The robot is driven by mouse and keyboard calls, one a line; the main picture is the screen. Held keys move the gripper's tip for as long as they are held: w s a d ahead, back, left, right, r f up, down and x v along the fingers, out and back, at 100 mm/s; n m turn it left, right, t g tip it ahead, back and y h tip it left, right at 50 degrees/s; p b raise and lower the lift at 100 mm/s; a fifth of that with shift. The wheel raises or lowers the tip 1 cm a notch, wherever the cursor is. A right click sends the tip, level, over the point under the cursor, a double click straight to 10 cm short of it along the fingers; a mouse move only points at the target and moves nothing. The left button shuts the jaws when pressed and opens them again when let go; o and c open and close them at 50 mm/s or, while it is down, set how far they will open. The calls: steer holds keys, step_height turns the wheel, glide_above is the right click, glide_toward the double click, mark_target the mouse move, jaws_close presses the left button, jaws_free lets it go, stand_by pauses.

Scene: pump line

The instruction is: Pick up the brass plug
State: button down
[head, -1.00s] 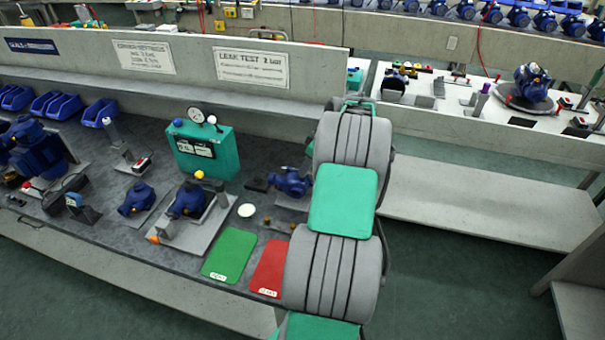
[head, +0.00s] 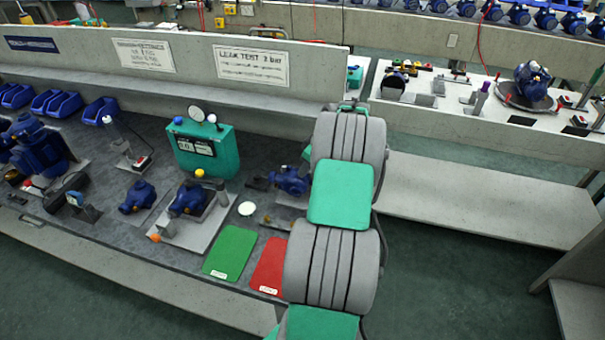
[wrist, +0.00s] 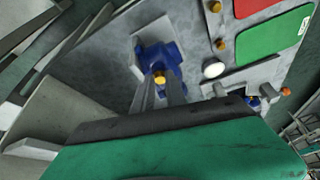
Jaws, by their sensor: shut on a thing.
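My gripper (wrist: 162,86) shows in the wrist view with its two grey fingers shut on a brass plug (wrist: 160,77). Behind the held plug is a blue pump body (wrist: 155,56) on a light plate. I cannot tell whether the plug touches the pump. In the head view my arm hides the gripper and the held plug. The blue pump (head: 290,180) shows there just left of my arm.
A white disc (head: 246,208), a green mat (head: 229,252) and a red mat (head: 268,268) lie near the bench front. A blue pump (head: 187,198) sits in a fixture with an orange knob. A teal gauge box (head: 206,150) stands behind. Low partition walls the bench's back.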

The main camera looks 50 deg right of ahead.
stand_by(0.4)
steer(key=shift+r, duration=0.25)
step_height(320, 180, up, 2)
steer(key=shift+d+r+b, duration=0.1)
steer(key=shift+b, duration=0.55)
steer(key=s+a+r+b, duration=0.3)
steer(key=s+a+r, duration=0.3)
steer(key=a+r, duration=0.4)
steer(key=a, duration=0.2)
steer(key=shift+a+r, duration=0.15)
steer(key=shift+a, duration=0.25)
steer(key=shift+s, duration=0.1)
steer(key=c, duration=1.9)
jaws_free()
steer(key=shift+c, duration=0.2)
jaws_close()
